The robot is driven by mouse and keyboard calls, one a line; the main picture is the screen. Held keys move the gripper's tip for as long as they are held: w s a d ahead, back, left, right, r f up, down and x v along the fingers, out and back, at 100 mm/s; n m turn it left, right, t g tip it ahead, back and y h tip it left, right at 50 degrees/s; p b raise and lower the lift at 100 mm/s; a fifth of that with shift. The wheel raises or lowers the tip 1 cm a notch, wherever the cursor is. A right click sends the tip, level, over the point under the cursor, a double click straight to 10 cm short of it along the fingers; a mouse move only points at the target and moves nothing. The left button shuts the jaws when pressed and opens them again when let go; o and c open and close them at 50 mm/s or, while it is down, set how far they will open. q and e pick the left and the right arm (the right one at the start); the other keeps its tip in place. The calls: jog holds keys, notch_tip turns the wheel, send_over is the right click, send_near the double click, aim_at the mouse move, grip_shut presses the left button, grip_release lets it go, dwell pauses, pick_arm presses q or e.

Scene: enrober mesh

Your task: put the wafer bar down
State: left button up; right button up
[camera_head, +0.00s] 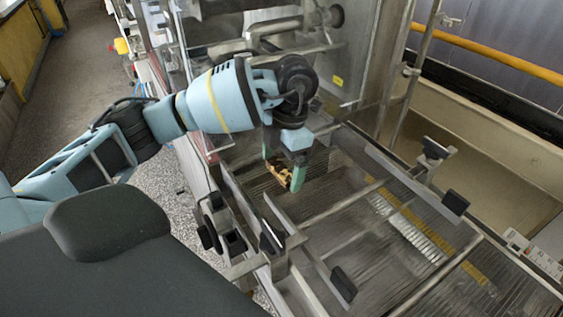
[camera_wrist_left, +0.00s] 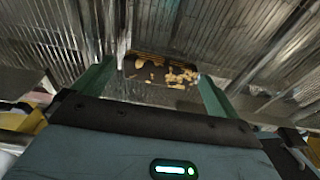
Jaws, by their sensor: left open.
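The wafer bar (camera_head: 278,172) is dark with pale nut-like pieces on it. In the head view it is at the mesh belt (camera_head: 325,185), between the green fingers of my left gripper (camera_head: 282,172). In the left wrist view the bar (camera_wrist_left: 162,71) lies across the space between the two fingertips (camera_wrist_left: 158,88), which are apart. The left gripper is open around the bar. I cannot tell whether the bar rests fully on the mesh. My right gripper is not in view.
Metal rails and black knobs (camera_head: 343,284) edge the belt. A metal bar (camera_head: 345,205) crosses above the mesh. Machine pipes and a frame (camera_head: 300,30) stand behind my left arm. Yellow and pale strips (camera_head: 415,235) show on the right of the belt. Mesh in front of the gripper is bare.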

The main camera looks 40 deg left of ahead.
pick_arm(q)
jog(key=shift+r, duration=0.2)
notch_tip(320, 180, up, 12)
jog(key=w+p, duration=0.1)
jog(key=p, duration=0.3)
jog(key=shift+w+d+p, duration=0.35)
jog(key=shift+p, duration=0.05)
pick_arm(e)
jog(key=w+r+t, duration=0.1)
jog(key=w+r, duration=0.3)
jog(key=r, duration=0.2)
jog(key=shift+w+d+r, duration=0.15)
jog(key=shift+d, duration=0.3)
pick_arm(q)
jog(key=shift+f, duration=0.15)
